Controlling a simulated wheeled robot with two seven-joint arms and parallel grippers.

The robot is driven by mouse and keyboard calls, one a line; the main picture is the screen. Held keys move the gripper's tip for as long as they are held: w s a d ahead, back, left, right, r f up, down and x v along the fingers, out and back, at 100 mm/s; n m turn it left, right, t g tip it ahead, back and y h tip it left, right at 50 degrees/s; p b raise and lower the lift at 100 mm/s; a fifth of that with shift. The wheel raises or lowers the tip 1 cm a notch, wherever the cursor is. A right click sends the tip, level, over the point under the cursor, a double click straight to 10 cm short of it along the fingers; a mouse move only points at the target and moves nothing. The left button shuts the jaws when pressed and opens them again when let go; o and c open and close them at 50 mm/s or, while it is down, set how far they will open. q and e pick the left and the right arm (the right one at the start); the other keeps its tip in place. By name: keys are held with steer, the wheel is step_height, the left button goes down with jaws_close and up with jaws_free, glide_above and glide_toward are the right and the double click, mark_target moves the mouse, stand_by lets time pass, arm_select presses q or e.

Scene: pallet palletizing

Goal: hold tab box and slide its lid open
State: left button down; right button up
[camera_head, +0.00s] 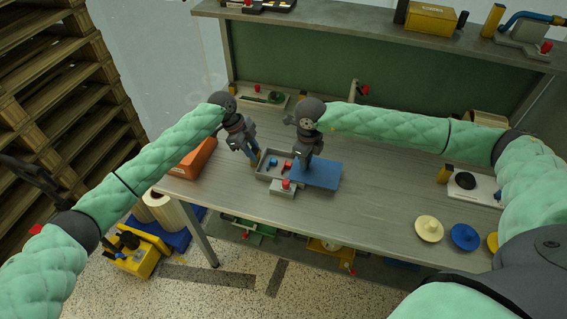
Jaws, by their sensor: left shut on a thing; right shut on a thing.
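The tab box (262,174) is a grey open-topped tray on the workbench, with small blue and red pieces showing inside its left part. Its blue lid (322,176) is a flat plate extending out to the right of the box, so the left part of the box is uncovered. My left gripper (254,160) is shut on the box at its left end, near a small yellow part. My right gripper (301,167) points down and is shut on the lid near its left end; its fingertips are partly hidden.
A grey block with a red knob (286,184) stands at the box's front side. An orange bin (194,158) is at the left bench end. Yellow (429,228) and blue (464,237) discs lie at the right. The bench between lid and discs is clear.

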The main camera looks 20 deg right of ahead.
steer(key=shift+s+d, duration=0.2)
steer(key=shift+d, duration=0.1)
stand_by(0.6)
steer(key=o, duration=1)
step_height(320, 180, up, 12)
